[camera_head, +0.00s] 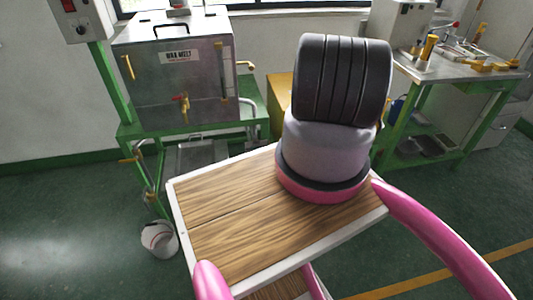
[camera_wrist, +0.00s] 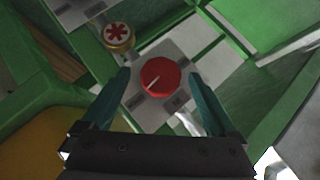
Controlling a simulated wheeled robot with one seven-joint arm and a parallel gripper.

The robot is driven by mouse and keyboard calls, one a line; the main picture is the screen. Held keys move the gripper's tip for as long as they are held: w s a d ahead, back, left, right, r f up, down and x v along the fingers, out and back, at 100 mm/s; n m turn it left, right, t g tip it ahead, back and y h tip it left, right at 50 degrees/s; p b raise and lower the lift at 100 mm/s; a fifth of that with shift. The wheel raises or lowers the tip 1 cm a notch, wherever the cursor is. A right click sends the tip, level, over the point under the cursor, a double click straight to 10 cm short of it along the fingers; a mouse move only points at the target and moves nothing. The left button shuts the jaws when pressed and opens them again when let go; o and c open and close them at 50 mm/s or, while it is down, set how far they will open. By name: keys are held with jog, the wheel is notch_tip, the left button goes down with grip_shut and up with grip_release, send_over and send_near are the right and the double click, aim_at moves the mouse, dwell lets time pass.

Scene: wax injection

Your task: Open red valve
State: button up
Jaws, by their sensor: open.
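In the wrist view, a round red knob (camera_wrist: 160,77) with a white pointer line sits on a light grey plate (camera_wrist: 148,112). A smaller red valve handwheel (camera_wrist: 118,35) with a brass-coloured body is up and left of it. My gripper (camera_wrist: 158,73) is open, its two teal fingers on either side of the red knob in the picture. I cannot tell whether they touch it or how far off it is. In the head view, a small red-handled valve (camera_head: 183,100) is on the front of the grey wax melt tank (camera_head: 172,75); my gripper is not visible there.
Green frame bars (camera_wrist: 262,137) surround the plate in the wrist view, with a yellow surface (camera_wrist: 30,150) at lower left. In the head view, a white bucket (camera_head: 159,240) stands on the floor below the tank, and a green-legged workbench (camera_head: 455,68) stands at right.

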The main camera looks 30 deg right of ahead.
jog(key=v, duration=0.9)
jog(key=shift+r, duration=0.1)
